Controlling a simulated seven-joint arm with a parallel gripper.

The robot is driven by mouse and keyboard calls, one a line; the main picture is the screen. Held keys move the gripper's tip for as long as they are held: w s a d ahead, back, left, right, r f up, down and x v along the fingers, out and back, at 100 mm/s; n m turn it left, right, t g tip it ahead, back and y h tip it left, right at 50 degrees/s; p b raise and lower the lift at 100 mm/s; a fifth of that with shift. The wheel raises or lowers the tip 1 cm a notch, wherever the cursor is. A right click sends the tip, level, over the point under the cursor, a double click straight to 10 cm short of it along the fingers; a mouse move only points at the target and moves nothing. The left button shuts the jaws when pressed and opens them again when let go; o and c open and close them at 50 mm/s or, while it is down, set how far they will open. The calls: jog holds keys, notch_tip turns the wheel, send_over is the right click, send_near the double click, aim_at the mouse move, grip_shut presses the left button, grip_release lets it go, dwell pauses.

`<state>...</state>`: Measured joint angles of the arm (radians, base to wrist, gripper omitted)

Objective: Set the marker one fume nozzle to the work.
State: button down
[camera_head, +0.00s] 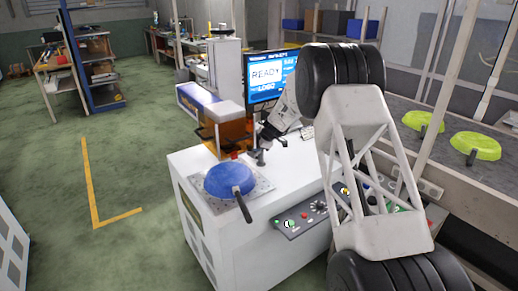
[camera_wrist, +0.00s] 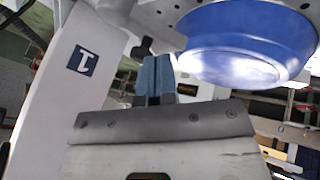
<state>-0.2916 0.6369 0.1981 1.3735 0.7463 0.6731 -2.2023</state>
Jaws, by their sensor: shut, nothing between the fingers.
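The marker is a white bench machine (camera_head: 205,175) with an orange-brown guarded head (camera_head: 228,130). A blue pan (camera_head: 230,180) with a dark handle sits on its perforated plate (camera_head: 262,188). A small dark grey piece (camera_head: 258,157), which looks like the fume nozzle, stands behind and right of the pan. My gripper (camera_head: 268,134) is just above it; I cannot tell whether they touch. In the wrist view my gripper's fingers (camera_wrist: 155,78) are together and empty. The pan (camera_wrist: 245,45) is to their upper right, and a white panel marked 1 (camera_wrist: 85,62) is to their left.
A screen (camera_head: 270,75) reading READY and LOGO stands behind my gripper. A control panel (camera_head: 305,215) with buttons lines the machine's front. Two green pans (camera_head: 475,146) lie on the conveyor (camera_head: 400,105) at right. Open green floor lies at left.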

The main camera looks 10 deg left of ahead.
jog(key=shift+w+a, duration=0.1)
jog(key=shift+a, duration=0.3)
jog(key=shift+d, duration=0.25)
jog(key=shift+d, duration=0.55)
jog(key=shift+s+d+r, duration=0.1)
jog(key=shift+s, duration=0.1)
dwell(0.4)
jog(key=s+d+r, duration=0.5)
jog(key=s+r, duration=0.1)
jog(key=r, duration=0.3)
jog(key=shift+d, duration=0.4)
dwell(0.3)
jog(key=shift+s, duration=0.1)
